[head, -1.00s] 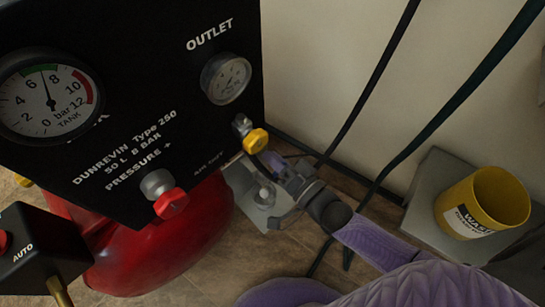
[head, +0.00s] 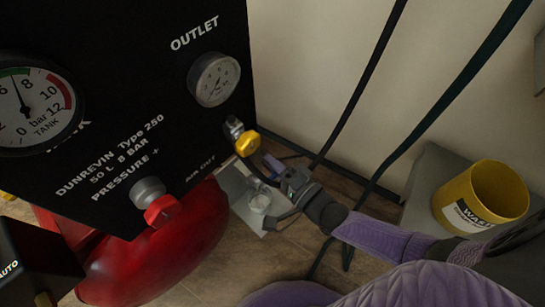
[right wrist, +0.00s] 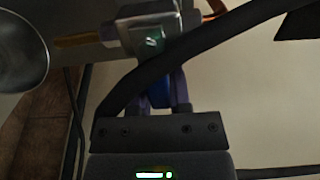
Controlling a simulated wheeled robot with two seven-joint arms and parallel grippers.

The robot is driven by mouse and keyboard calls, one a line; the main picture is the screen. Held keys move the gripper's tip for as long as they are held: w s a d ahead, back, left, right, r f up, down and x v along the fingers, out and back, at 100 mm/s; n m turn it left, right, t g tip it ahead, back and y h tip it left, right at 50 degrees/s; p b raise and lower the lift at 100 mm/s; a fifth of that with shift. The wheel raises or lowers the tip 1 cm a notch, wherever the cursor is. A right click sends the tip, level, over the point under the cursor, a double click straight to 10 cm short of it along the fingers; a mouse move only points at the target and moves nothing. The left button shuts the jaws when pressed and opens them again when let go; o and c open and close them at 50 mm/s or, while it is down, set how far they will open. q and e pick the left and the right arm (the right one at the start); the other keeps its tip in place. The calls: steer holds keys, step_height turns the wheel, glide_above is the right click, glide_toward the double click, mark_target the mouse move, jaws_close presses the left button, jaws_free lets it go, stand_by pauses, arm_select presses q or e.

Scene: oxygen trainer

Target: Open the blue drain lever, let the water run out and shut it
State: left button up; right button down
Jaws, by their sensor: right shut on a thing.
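The blue drain lever (right wrist: 159,94) shows as a small patch of blue between my right fingers in the right wrist view, below a metal valve body (right wrist: 150,38). My right gripper (right wrist: 161,88) is shut on it; a dark curved bar hides part of the grip. In the head view my right gripper (head: 272,174) reaches in from the right, low beside the panel; the lever cannot be made out there. A clear jar (head: 260,202) stands on a grey plate just below the gripper. I cannot tell whether water is running. My left gripper is not in view.
The black panel (head: 120,130) with gauges, a yellow knob (head: 248,143) and a red knob (head: 161,208) stands left, above a red tank (head: 160,262). Dark hoses hang along the wall. A yellow waste bin (head: 484,198) stands at the right.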

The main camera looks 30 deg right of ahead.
steer(key=shift+f, duration=0.1)
stand_by(0.4)
steer(key=c, duration=0.6)
jaws_free()
steer(key=shift+o, duration=0.2)
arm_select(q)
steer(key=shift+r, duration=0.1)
arm_select(e)
steer(key=shift+s, duration=0.1)
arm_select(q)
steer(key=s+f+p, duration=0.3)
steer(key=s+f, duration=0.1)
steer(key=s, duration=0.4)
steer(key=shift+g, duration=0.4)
arm_select(e)
steer(key=v, duration=0.9)
steer(key=shift+s+d, duration=0.15)
steer(key=shift+s, duration=0.2)
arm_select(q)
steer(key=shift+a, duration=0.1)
